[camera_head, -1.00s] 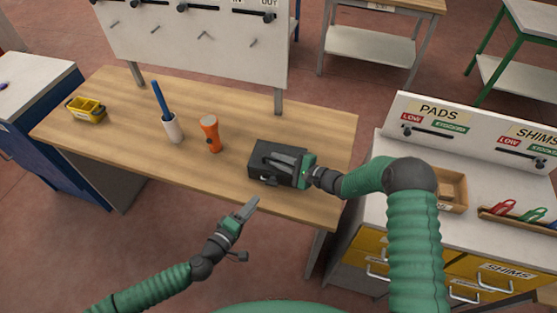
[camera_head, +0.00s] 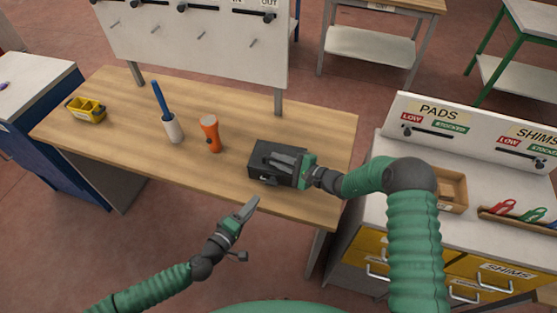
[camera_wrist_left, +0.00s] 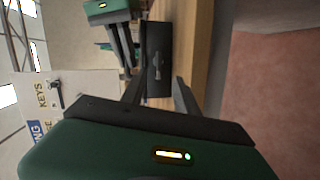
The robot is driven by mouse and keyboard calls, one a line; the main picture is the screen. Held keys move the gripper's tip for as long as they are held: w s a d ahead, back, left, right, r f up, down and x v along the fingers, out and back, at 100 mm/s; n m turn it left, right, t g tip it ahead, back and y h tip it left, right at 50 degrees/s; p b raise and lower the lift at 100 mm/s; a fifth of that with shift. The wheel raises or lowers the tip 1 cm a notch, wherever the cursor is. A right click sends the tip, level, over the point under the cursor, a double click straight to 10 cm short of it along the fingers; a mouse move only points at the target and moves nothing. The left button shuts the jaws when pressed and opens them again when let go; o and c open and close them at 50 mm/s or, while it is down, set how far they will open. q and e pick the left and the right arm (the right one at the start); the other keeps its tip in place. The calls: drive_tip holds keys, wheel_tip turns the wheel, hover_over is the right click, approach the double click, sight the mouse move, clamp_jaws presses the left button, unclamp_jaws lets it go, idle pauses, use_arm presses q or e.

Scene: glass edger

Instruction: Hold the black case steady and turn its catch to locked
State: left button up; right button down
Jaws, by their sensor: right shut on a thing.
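The black case (camera_head: 262,155) sits upright near the right front edge of the wooden bench. My right gripper (camera_head: 285,160) reaches over it from the right and is shut on it; the exact grip point is hard to make out. My left gripper (camera_head: 254,202) is in front of the bench edge, below and left of the case, apart from it. In the left wrist view its two fingers (camera_wrist_left: 158,92) are spread with nothing between them, and the case (camera_wrist_left: 159,38) lies ahead. A small grey catch (camera_wrist_left: 156,62) shows on the case's face; its setting is unreadable.
An orange flashlight (camera_head: 210,134), a white holder with a blue stick (camera_head: 173,129) and a yellow caddy (camera_head: 87,110) stand left on the bench (camera_head: 125,136). A pegboard (camera_head: 200,35) rises behind. A drawer cabinet (camera_head: 440,245) stands right of the bench.

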sight(270, 194)
use_arm(q)
drive_tip(key=shift+c, duration=0.4)
drive_tip(key=s+d+f+n+g+y, duration=0.1)
drive_tip(key=s+d+f+n+y, duration=0.25)
drive_tip(key=f, duration=0.55)
wheel_tip(270, 194, up, 7)
drive_tip(key=n+t, duration=0.2)
drive_tip(key=t, duration=0.3)
drive_tip(key=x, duration=1.2)
drive_tip(key=shift+w+a+f, duration=0.2)
drive_tip(key=shift+a, duration=0.15)
drive_tip(key=shift+c, duration=0.2)
clamp_jaws()
